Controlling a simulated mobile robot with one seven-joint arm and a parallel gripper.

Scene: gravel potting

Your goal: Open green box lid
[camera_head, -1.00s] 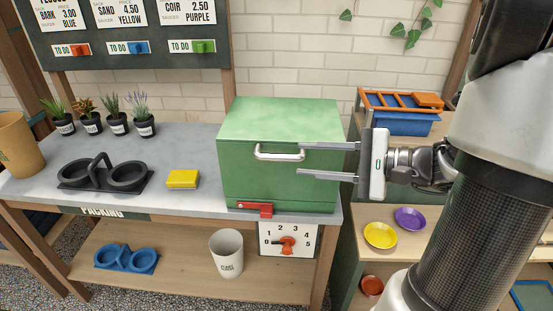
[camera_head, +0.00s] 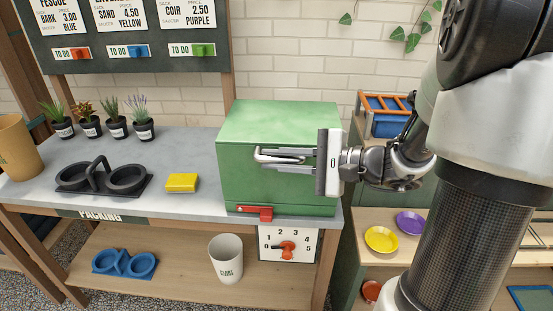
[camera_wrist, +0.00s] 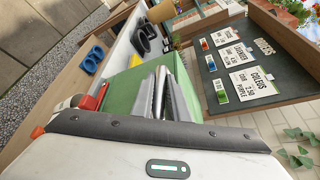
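The green box (camera_head: 278,190) stands on the right end of the grey bench, with its lid (camera_head: 275,122) down. A red latch (camera_head: 252,212) is at the bottom front edge. My gripper (camera_head: 270,159) reaches in from the right, and its two fingers have closed in around the handle bar.
A yellow block (camera_head: 182,183) and a black twin-ring carrier (camera_head: 103,177) sit on the bench left of the box. Several potted plants (camera_head: 115,127) stand at the back. A dial panel (camera_head: 287,244) hangs below the box. A brick wall is behind.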

